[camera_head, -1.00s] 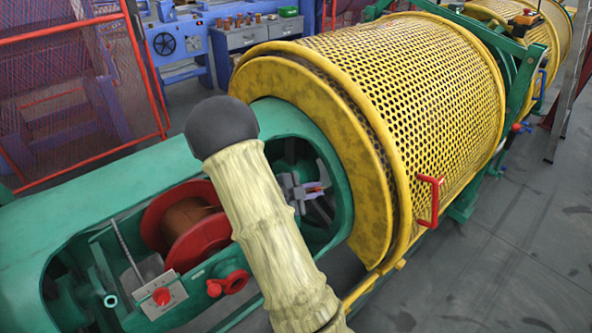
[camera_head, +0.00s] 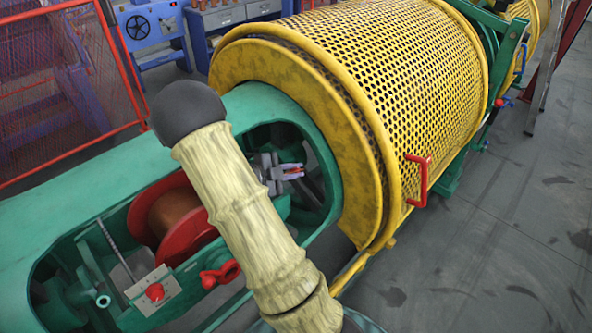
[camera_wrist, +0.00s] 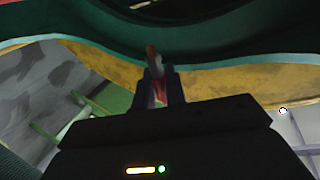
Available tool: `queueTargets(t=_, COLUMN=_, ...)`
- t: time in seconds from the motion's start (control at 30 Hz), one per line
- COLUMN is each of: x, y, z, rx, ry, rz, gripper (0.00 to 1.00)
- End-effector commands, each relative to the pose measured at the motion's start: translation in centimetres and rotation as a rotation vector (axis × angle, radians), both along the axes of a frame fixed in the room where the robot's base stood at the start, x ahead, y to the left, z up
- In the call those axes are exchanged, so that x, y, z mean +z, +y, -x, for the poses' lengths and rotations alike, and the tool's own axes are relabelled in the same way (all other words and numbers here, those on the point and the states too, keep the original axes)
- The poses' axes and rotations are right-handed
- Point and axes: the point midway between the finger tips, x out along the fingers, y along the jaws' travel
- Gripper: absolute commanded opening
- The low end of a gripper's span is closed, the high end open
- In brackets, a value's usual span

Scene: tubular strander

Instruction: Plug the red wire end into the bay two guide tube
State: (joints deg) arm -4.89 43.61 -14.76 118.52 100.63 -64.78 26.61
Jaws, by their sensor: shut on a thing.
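My gripper (camera_head: 294,171) is inside the oval opening of the green tube body (camera_head: 262,104), to the right of the spool. Its fingers point right, with a bit of red wire end (camera_head: 296,169) between them. In the wrist view my gripper (camera_wrist: 158,82) is shut on the wire end, whose pinkish-brown tip (camera_wrist: 152,58) sticks out past the fingers. A small pale green tube end (camera_head: 103,301) shows at the lower left; I cannot tell which bay it belongs to. No guide tube is clearly visible near the gripper.
A red spool (camera_head: 150,232) of copper wire sits left of my arm. A panel with a red knob (camera_head: 155,292) and a red handle (camera_head: 220,274) are at the front. The yellow perforated drum (camera_head: 385,95) is to the right. The green rim surrounds the gripper closely.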

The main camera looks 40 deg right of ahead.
Motion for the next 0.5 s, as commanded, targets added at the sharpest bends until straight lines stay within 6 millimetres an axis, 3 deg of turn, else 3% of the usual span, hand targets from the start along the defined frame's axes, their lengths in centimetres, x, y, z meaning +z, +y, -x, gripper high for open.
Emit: queueTargets(t=0.5, x=-2.7, y=0.4, z=-3.1, rx=0.000, ry=-0.001, rz=0.000, gripper=0.00)
